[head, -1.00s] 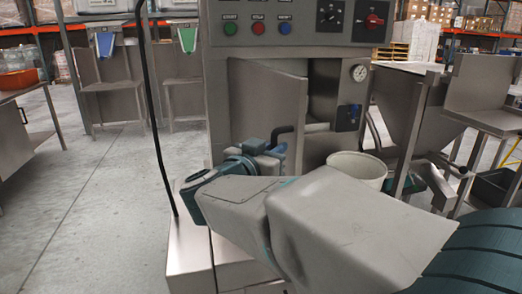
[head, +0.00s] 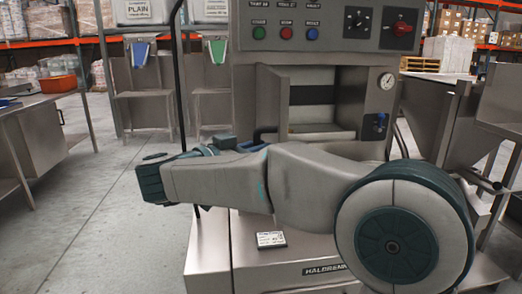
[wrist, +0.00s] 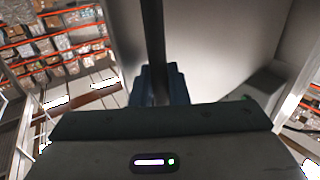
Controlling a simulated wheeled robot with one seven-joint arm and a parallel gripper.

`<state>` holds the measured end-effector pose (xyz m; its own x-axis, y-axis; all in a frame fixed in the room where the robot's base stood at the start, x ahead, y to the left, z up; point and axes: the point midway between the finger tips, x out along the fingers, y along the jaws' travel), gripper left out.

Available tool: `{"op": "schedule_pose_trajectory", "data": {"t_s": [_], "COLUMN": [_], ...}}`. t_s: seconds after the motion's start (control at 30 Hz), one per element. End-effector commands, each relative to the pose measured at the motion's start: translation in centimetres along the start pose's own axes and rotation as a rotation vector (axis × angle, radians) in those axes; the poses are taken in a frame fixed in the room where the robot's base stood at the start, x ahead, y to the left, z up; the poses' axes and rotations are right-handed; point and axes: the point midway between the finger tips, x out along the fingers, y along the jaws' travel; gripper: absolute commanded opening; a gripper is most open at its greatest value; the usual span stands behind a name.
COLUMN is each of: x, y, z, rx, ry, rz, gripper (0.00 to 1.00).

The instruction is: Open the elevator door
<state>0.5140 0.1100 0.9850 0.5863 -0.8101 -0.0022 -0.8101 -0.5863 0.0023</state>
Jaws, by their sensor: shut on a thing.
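The grey metal door (head: 284,104) of the steel machine stands partly open, swung out from the left side of its opening. The dark interior (head: 325,100) shows to its right. My gripper (head: 259,138) is low at the door, mostly hidden behind my arm in the head view. In the wrist view my gripper's blue fingers (wrist: 160,85) are shut around a dark upright bar handle (wrist: 153,40). The pale door face (wrist: 205,45) fills the area behind the handle.
A control panel (head: 325,24) with buttons and knobs sits above the opening. A steel table (head: 45,125) stands at left, with open floor (head: 95,215) between.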

Motion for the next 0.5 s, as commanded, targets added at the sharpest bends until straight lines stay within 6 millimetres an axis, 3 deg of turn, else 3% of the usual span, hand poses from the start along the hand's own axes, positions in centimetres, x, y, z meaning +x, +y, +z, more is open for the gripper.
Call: {"op": "schedule_pose_trajectory", "data": {"t_s": [0.27,0.3,0.33,0.5], "x": [0.0,-0.02,-0.02,-0.14], "y": [-0.09,-0.09,-0.09,-0.11], "z": [-0.5,-0.51,-0.5,-0.34], "rx": [0.009,0.009,0.009,0.006], "ry": [0.007,0.007,0.007,0.005], "rz": [-0.004,-0.004,-0.004,-0.005], "gripper": [0.0,0.23,0.31,0.33]}}
